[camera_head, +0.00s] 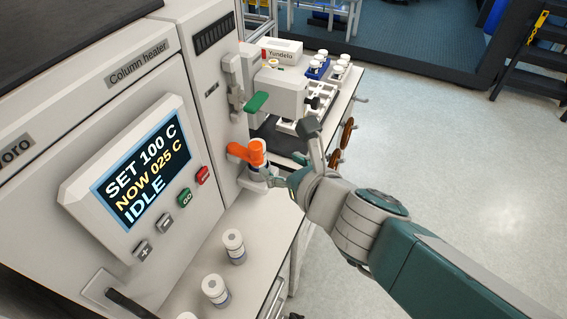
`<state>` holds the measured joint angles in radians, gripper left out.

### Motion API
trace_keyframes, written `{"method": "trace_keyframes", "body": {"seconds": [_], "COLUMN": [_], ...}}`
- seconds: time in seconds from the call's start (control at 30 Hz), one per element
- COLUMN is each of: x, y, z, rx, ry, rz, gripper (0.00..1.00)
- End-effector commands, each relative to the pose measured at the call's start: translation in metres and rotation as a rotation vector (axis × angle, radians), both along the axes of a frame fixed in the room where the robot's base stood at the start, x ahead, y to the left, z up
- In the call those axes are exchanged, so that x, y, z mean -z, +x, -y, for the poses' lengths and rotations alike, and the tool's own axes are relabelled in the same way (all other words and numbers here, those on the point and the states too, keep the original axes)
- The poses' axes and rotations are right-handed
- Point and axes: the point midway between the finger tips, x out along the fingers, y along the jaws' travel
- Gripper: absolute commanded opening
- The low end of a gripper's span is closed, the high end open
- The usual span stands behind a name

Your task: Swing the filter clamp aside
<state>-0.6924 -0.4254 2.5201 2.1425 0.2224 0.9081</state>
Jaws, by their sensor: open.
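An orange clamp-like lever (245,152) sits on top of a short white cylinder (260,180) at the side of the column heater cabinet; it looks like the filter clamp. Its wide end points left toward the cabinet. My gripper (291,156) is just right of the lever, with its fingers spread apart and nothing seen between them. One dark finger is raised up and the other reaches low beside the white cylinder. Whether the lower finger touches the cylinder I cannot tell.
A green handle (256,102) sticks out from a white unit above the clamp. The column heater panel (140,180) fills the left. White capped vials (234,246) stand on the bench in front. Brown handwheels (347,132) line the bench's right side. Open floor lies to the right.

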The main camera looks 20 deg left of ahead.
Motion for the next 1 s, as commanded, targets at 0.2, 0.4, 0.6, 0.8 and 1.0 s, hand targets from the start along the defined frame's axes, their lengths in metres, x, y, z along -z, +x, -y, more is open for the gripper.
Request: {"method": "trace_keyframes", "body": {"seconds": [0.2,0.4,0.6,0.8,1.0], "x": [0.000,0.003,0.015,0.031,0.048], "y": [0.020,0.058,0.091,0.118,0.136], "z": [-0.010,-0.024,-0.021,-0.001,0.031], "rx": [-0.112,-0.364,-0.592,-0.762,-0.843], "ry": [-0.065,-0.185,-0.257,-0.270,-0.236], "rz": [0.131,0.446,0.778,1.125,1.456], "gripper": [0.00,0.00,0.00,0.00,0.00]}}
